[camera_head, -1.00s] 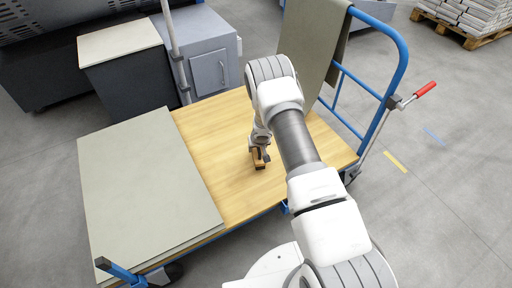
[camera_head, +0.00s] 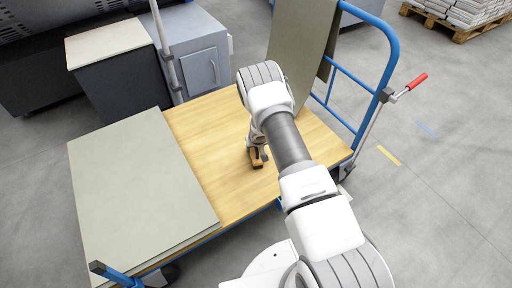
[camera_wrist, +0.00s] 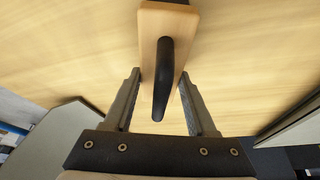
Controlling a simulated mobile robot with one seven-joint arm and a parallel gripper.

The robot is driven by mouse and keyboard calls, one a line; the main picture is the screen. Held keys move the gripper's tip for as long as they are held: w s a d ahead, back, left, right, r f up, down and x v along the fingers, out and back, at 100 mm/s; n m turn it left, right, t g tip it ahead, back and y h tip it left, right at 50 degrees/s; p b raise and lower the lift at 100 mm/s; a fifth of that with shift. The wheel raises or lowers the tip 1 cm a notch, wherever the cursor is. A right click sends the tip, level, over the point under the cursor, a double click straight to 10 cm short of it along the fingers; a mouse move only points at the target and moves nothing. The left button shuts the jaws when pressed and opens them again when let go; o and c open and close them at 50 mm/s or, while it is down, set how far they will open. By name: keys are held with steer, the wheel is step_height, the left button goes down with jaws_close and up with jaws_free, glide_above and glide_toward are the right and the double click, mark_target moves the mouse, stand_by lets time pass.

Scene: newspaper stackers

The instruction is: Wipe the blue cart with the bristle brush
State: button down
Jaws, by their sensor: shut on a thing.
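The blue cart has a bare wooden deck (camera_head: 215,125) and a blue tube handle frame (camera_head: 392,62) at its right end. The bristle brush (camera_head: 256,160), a wooden block, is at the deck surface near the front middle. In the wrist view the brush (camera_wrist: 154,30) shows its wooden back and a black handle. My gripper (camera_head: 262,152) is at the brush. In the wrist view my gripper's fingers (camera_wrist: 162,95) lie on both sides of the brush's near end. The bristles are hidden under the block, so I cannot tell whether they touch the deck.
Grey-green sheets (camera_head: 140,185) cover the left part of the deck. Another grey sheet (camera_head: 300,45) hangs over the handle frame. A grey cabinet (camera_head: 195,60) and a dark box with a pale top (camera_head: 110,45) stand behind the cart.

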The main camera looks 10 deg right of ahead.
steer(key=shift+s+a, duration=0.25)
steer(key=shift+a, duration=0.6)
step_height(320, 180, up, 8)
steer(key=p, duration=0.5)
steer(key=shift+r, duration=0.1)
steer(key=shift+r, duration=0.1)
